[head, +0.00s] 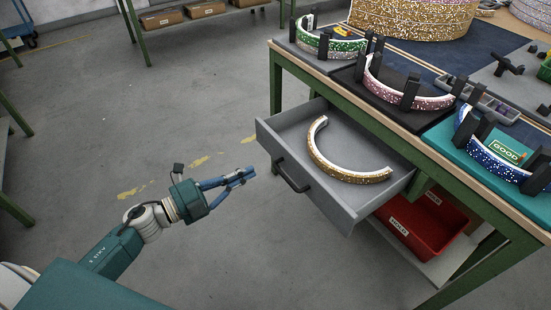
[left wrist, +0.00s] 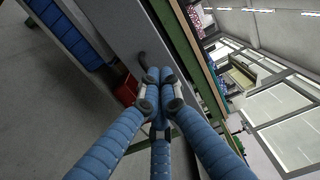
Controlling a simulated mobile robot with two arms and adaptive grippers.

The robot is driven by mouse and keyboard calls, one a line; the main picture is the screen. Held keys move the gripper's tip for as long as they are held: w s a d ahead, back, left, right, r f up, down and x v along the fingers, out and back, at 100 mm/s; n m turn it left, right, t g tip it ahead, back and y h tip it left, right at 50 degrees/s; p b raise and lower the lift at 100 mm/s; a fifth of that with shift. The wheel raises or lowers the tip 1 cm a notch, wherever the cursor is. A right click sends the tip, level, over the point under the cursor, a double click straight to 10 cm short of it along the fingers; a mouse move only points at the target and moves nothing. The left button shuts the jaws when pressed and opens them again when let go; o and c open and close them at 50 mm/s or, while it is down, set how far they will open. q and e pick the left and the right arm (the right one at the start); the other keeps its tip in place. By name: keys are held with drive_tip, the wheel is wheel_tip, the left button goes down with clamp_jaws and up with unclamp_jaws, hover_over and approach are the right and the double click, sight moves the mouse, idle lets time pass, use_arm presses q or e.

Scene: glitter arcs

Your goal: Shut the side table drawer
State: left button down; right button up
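The side table drawer (head: 347,196) is grey and stands pulled out from under the green-framed table (head: 430,168). A gold glitter arc (head: 345,175) lies in it. Its dark handle (head: 293,178) is on the front panel and also shows in the left wrist view (left wrist: 146,62), just beyond my fingertips. My left gripper (head: 249,173) is in front of the drawer, to the left of the handle, with its blue fingers together and nothing seen between them. In the left wrist view the fingers (left wrist: 160,78) meet at their tips. My right gripper is not in view.
On the tabletop, green (head: 335,46), pink (head: 405,93) and blue (head: 495,155) glitter arcs stand in black holders. A red bin (head: 425,228) sits on the shelf below the drawer. The floor (head: 200,90) left of the drawer is clear.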

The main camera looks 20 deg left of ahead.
sight(286, 154)
use_arm(q)
drive_tip(key=x, duration=1)
drive_tip(key=shift+w, duration=0.1)
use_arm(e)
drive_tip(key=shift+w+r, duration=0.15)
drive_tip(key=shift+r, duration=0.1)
use_arm(q)
drive_tip(key=shift+d, duration=0.1)
